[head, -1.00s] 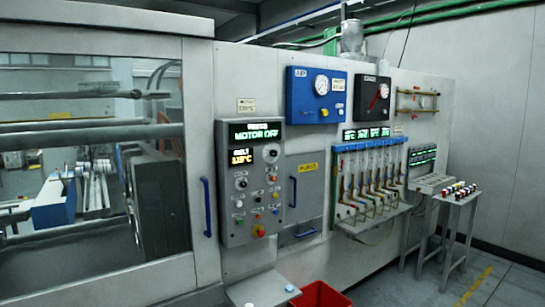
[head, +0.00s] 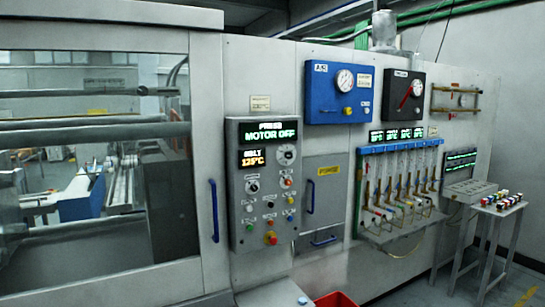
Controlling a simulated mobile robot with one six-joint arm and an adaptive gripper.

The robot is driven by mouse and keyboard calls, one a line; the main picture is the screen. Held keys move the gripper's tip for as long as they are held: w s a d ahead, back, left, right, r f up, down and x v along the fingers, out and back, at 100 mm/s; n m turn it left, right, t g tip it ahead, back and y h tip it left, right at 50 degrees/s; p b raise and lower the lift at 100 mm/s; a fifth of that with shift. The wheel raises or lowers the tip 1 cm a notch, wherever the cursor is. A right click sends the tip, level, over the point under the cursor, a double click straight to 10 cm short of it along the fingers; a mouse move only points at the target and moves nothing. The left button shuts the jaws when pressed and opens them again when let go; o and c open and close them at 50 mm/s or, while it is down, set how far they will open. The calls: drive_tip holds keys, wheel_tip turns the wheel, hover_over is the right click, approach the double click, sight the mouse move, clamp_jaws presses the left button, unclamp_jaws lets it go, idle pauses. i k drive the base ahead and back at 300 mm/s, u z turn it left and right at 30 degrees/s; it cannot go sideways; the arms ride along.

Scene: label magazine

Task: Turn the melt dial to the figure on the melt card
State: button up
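The grey control panel (head: 236,200) is mounted on the machine front, left of the middle in the head view. Its upper display (head: 270,132) reads MOTOR OFF in green. Below it, a smaller display (head: 252,157) shows an orange figure that looks like 125 °C, though the digits are small. A round dial (head: 286,155) sits just right of that display; its pointer setting is too small to read. A small cream card (head: 260,103) is fixed above the panel; it carries a figure in °C that I cannot read surely. My gripper is not in view.
A blue door handle (head: 214,210) stands left of the panel. A blue gauge box (head: 325,92), a black gauge box (head: 395,112) and a rack of flow tubes (head: 399,150) are to the right. A red bin (head: 336,300) stands low in front. A small table (head: 500,210) is at far right.

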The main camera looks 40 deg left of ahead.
sight(288, 154)
drive_tip(key=u, duration=0.45)
drive_tip(key=i, duration=0.7)
drive_tip(key=u, duration=0.85)
drive_tip(key=i, duration=0.8)
drive_tip(key=u, duration=0.3)
